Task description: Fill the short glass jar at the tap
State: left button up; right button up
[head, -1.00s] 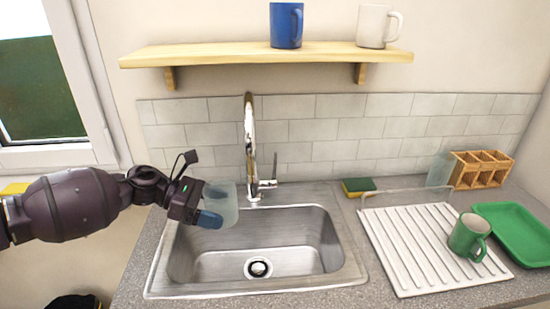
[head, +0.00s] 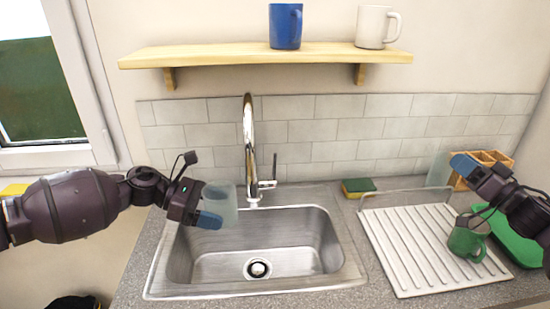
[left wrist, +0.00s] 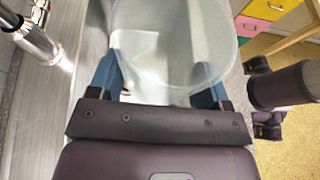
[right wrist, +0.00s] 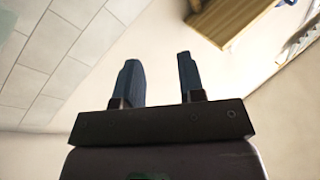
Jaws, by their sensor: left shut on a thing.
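The short glass jar (head: 226,196), clear and pale, is held over the back left of the sink, left of the tap. My left gripper (head: 210,206) is shut on it; in the left wrist view the jar (left wrist: 175,40) sits between the two blue fingers. I cannot tell whether anything is in it. The chrome tap (head: 249,135) stands behind the sink, with its lever (head: 272,168) on the right side. No water shows. My right gripper (head: 464,164) is raised over the right of the counter, far from the tap; its fingers (right wrist: 160,80) are apart and empty.
The steel sink (head: 355,268) has a clear basin. Right of it are a sponge (head: 358,187), a white drainer (head: 390,245) with a green mug (head: 462,242), a green tray (head: 520,243), a wooden rack (head: 495,158) and another glass (head: 437,171). A shelf (head: 220,55) hangs above.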

jog(key=w+a+f+n+g+y, duration=0.2)
jog(key=w+a+n+y, duration=0.1)
jog(key=w+a, duration=0.65)
jog(key=n+g+y, duration=0.4)
jog(key=n+g, duration=0.3)
jog(key=n, duration=0.1)
send_over(275, 179)
jog(key=f, duration=0.6)
jog(key=shift+w+f, duration=0.1)
jog(key=shift+w, duration=0.15)
jog(key=shift+c, duration=0.4)
grip_shut()
